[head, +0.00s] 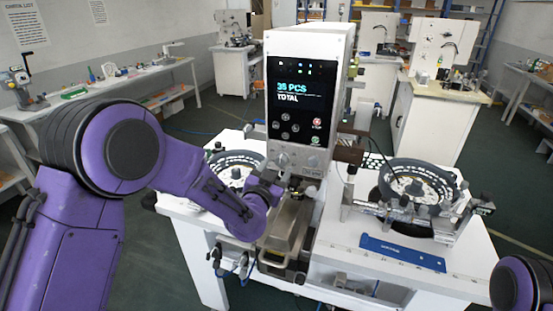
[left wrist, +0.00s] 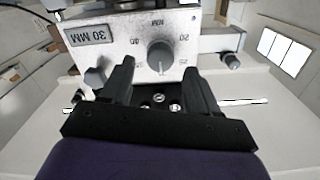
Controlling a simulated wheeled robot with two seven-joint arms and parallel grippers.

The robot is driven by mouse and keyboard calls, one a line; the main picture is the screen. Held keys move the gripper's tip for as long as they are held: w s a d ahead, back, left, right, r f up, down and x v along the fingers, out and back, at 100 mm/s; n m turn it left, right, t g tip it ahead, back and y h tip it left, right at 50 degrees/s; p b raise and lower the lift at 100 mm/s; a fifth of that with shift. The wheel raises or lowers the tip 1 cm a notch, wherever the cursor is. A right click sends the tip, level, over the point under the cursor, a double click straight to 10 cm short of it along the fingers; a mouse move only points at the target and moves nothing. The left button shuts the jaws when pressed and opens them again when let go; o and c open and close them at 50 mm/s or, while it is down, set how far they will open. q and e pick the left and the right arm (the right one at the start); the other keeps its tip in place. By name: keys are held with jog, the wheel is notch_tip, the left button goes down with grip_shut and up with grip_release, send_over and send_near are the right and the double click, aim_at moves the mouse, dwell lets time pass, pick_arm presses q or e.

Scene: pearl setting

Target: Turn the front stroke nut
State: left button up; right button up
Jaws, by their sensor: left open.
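My left gripper (head: 270,190) is at the front of the white machine (head: 307,92), just under its screen. In the left wrist view the left gripper (left wrist: 160,68) is open, with nothing seen held between its two black fingers. A grey round dial knob (left wrist: 160,57) on a plate with numbers and "MM" shows between the fingertips; contact cannot be told. A hex-shaped grey nut (left wrist: 96,77) sits left of the left finger. Which of these is the front stroke nut is not labelled. The plate reads 30 MM, upside down. My right gripper is out of view.
A round feeder (head: 418,183) and a blue bar (head: 402,252) are on the white table right of the machine. Another round feeder (head: 237,168) is on its left. A silver block (head: 288,228) stands below the gripper. A side arm with a knob (left wrist: 230,61) juts from the plate.

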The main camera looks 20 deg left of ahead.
aim_at(280, 163)
pick_arm(q)
jog(key=w, duration=0.3)
jog(key=shift+w+d+f+p, duration=0.1)
jog(key=shift+w+f+p, duration=0.05)
jog(key=shift+p, duration=0.15)
jog(key=shift+s, duration=0.2)
jog(key=c, duration=1)
jog(key=shift+a, duration=0.2)
jog(key=shift+c, duration=0.2)
jog(key=shift+d, duration=0.15)
